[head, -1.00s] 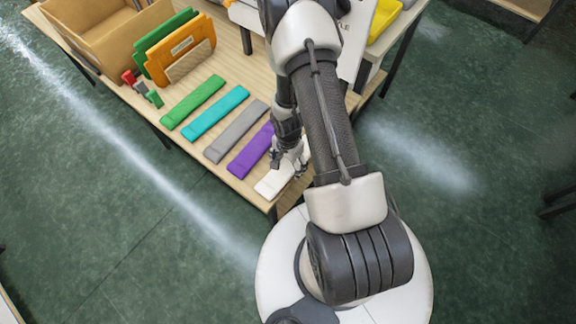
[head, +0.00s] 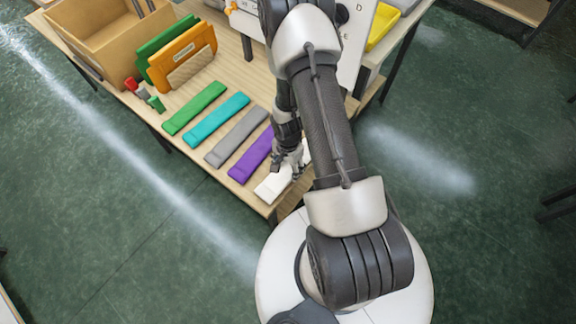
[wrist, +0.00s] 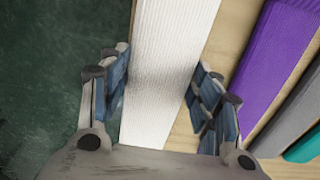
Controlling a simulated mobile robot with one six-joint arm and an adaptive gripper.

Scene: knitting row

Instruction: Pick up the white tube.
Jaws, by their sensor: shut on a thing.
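The white tube (head: 272,187) is a flat, ribbed white strip at the near end of a row on the wooden table. In the wrist view the white tube (wrist: 170,65) runs up and down between the two fingers. My gripper (head: 290,165) is over it in the head view, and my arm hides part of it. In the wrist view my gripper (wrist: 160,90) has one blue-padded finger on each side of the tube. The left finger is close against its edge; a little wood shows by the right finger.
A purple strip (head: 252,157) lies beside the white tube, then grey (head: 236,136), teal (head: 216,119) and green (head: 194,108) strips. An open cardboard box (head: 110,62) and upright orange (head: 187,58) and green folders stand farther back. The table's front edge is close to the tube.

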